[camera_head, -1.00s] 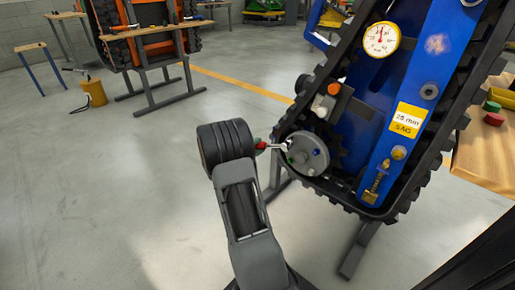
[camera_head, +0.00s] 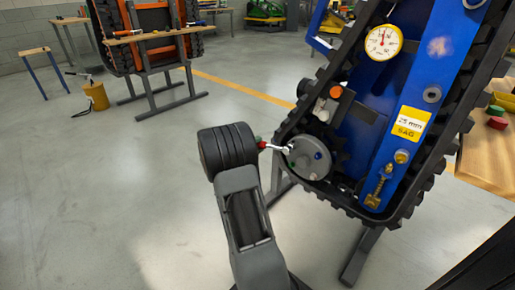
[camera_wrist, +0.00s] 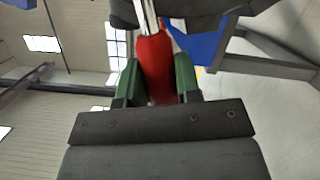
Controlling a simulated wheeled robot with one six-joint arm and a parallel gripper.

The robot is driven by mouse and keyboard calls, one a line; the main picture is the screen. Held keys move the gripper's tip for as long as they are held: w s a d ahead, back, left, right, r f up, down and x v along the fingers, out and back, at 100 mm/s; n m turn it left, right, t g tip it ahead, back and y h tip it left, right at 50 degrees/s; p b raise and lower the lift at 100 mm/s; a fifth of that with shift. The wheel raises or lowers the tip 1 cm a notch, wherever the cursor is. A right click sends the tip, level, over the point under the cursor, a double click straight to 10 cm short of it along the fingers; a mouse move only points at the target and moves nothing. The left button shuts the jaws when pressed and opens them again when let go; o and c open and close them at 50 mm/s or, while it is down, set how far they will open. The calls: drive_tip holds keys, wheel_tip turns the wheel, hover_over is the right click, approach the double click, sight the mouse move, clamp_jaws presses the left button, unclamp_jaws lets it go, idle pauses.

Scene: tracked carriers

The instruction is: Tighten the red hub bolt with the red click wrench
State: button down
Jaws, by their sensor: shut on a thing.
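The red click wrench (camera_head: 263,145) has a red handle and a silver head. In the head view its head (camera_head: 284,149) points right and overlaps the upper left edge of the grey hub disc (camera_head: 309,168). A blue bolt (camera_head: 318,155) and a green bolt (camera_head: 293,163) show on the hub. I cannot make out the red bolt; the wrench head may cover it. In the wrist view my gripper (camera_wrist: 157,80) is shut on the red handle (camera_wrist: 153,60), with a green pad on each side. The wrench's far end is hidden there.
A tilted blue track carrier (camera_head: 440,60) with black track lugs surrounds the hub. An orange knob (camera_head: 335,92) and a dial gauge (camera_head: 383,43) sit above it. A wooden table (camera_head: 485,160) stands at right.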

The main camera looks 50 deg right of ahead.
drive_tip(key=shift+r, duration=0.2)
drive_tip(key=shift+w+r+m, duration=0.15)
drive_tip(key=shift+r+m, duration=0.4)
drive_tip(key=shift+m, duration=0.05)
drive_tip(key=shift+f, duration=0.1)
drive_tip(key=shift+s+f+n+b, duration=0.15)
drive_tip(key=shift+s+f+n, duration=0.05)
drive_tip(key=shift+f+n, duration=0.45)
drive_tip(key=shift+s+f+n+b, duration=0.15)
drive_tip(key=shift+s+f+n, duration=0.05)
drive_tip(key=shift+f+n, duration=0.4)
drive_tip(key=s+f+n+t+h+p, duration=0.2)
drive_tip(key=s+f+n, duration=0.5)
drive_tip(key=n, duration=0.3)
drive_tip(key=shift+s+f+h, duration=0.15)
drive_tip(key=shift+f+h, duration=0.05)
drive_tip(key=shift+h, duration=0.1)
idle(1.8)
idle(0.3)
drive_tip(key=shift+w+r+m, duration=0.3)
drive_tip(key=shift+w+m, duration=0.25)
drive_tip(key=shift+w, duration=0.1)
